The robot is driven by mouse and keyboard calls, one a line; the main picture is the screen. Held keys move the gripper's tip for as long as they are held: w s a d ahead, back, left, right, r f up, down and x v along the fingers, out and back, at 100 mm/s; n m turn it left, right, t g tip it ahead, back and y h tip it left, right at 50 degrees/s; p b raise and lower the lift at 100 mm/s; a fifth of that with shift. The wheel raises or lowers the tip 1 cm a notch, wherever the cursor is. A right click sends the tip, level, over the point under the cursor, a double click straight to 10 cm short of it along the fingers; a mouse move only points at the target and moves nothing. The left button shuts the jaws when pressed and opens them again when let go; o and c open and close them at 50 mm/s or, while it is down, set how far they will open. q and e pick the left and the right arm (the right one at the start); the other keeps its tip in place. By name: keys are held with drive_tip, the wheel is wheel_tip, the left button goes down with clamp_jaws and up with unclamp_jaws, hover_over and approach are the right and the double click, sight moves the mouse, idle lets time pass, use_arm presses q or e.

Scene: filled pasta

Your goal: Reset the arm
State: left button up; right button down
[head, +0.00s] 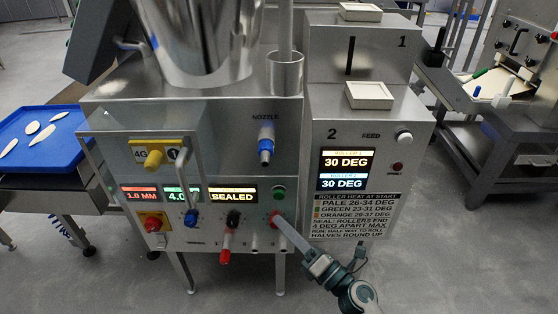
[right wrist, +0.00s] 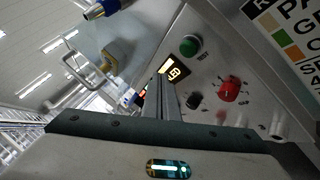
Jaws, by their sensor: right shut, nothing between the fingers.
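My right gripper (head: 283,226) reaches in from the lower right of the head view. Its fingers are shut and empty, with the tips at the front panel of the steel machine (head: 200,240), close by a red knob (head: 275,217). In the right wrist view the shut fingers (right wrist: 163,82) point toward a small lit display (right wrist: 174,73). The red knob (right wrist: 230,90) is to their right there and a green button (right wrist: 190,45) is above. I cannot tell whether the fingertips touch the panel. My left gripper is out of view.
A second cabinet (head: 395,125) shows two 30 DEG readouts. A blue tray (head: 62,152) with pale pieces is at left. The floor in front is clear.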

drive_tip(key=s+d+f+m+h+p, duration=0.25)
drive_tip(key=d+f+m+h, duration=0.3)
drive_tip(key=f+m, duration=0.45)
drive_tip(key=s+d+f+m+h+p, duration=0.1)
drive_tip(key=d+f+m+h+p, duration=0.2)
drive_tip(key=d+f+m+h, duration=0.5)
use_arm(q)
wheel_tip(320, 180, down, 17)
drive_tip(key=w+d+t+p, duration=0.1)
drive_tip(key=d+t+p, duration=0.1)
drive_tip(key=p, duration=0.1)
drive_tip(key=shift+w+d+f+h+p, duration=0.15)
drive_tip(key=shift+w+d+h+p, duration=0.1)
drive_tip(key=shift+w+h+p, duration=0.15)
use_arm(e)
drive_tip(key=s+d+f+m+g, duration=0.2)
drive_tip(key=s+f+m+g, duration=0.2)
drive_tip(key=s+f, duration=0.8)
drive_tip(key=s+d+f+m+g, duration=0.2)
drive_tip(key=s+f+m+g, duration=0.3)
drive_tip(key=s+f+m, duration=0.4)
drive_tip(key=s+f, duration=0.3)
drive_tip(key=s, duration=0.2)
drive_tip(key=shift+d, duration=0.15)
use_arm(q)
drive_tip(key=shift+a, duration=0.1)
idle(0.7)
